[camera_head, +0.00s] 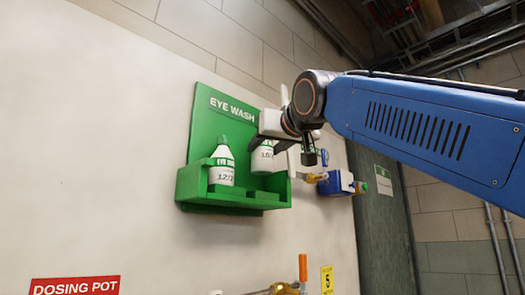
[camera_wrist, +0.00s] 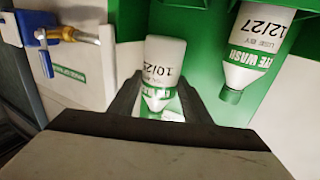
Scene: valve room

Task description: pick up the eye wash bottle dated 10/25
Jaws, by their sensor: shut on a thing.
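The eye wash bottle dated 10/25 (camera_wrist: 162,65) is white with a green neck band and stands between my gripper's two dark fingers in the wrist view, which looks upside down. In the head view this bottle (camera_head: 262,160) is at the right side of the green eye wash holder (camera_head: 190,185), its top hidden by my gripper (camera_head: 285,135). My gripper is shut on it, the fingers (camera_wrist: 160,105) on either side of its upper part. I cannot tell whether its base touches the holder. A second bottle (camera_head: 222,163) stands in the left place; its label reads 12/27 in the wrist view (camera_wrist: 262,45).
The green holder is on a pale wall with an "EYE WASH" backboard (camera_head: 232,108). A blue fitting with a brass part (camera_head: 335,184) is to the right. Below are an orange-handled valve (camera_head: 302,268), a yellow tag (camera_head: 327,279) and a red "DOSING POT" sign (camera_head: 75,286).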

